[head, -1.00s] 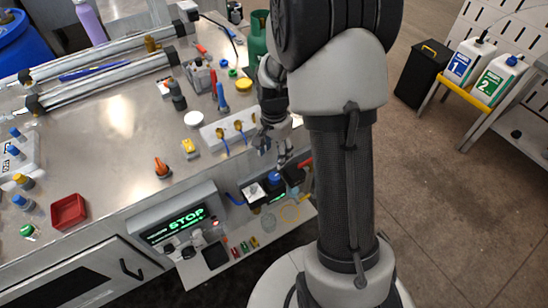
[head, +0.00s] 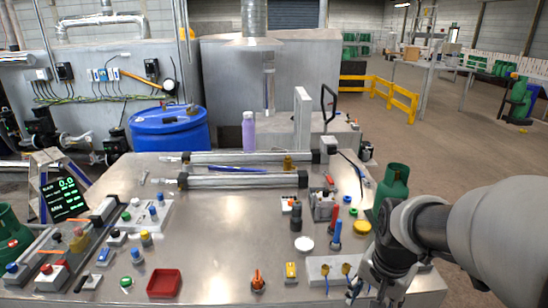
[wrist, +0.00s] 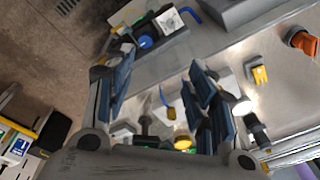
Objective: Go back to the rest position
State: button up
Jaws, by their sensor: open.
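My gripper (head: 372,283) is at the right front edge of the steel table (head: 222,225) in the head view. It is beside the right end of a white block (head: 317,268) with yellow-and-blue parts on it. In the wrist view my gripper (wrist: 160,95) shows two blue-padded fingers spread apart. Nothing is held between them. A yellow-and-blue part (wrist: 170,112) shows in the gap, beyond the fingers. In the head view my arm comes in from the right and covers the table's right front corner.
Two long metal cylinders (head: 245,180) lie across the table's back half. A red tray (head: 164,283) is at the front left. A green gas bottle (head: 392,187) stands close behind my arm. A blue barrel (head: 170,128) is behind the table. Open floor lies to the right.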

jog(key=s+a+r+n+t, duration=0.1)
jog(key=s+a+r+n, duration=0.2)
jog(key=s, duration=0.4)
jog(key=s+a+r+n+t, duration=0.1)
jog(key=s+a+r+n, duration=0.2)
jog(key=s+r+n, duration=0.2)
jog(key=s, duration=0.3)
jog(key=shift+a+r+n+t, duration=0.15)
jog(key=shift+r+n+t, duration=0.05)
jog(key=shift+n+t, duration=0.2)
dwell(0.6)
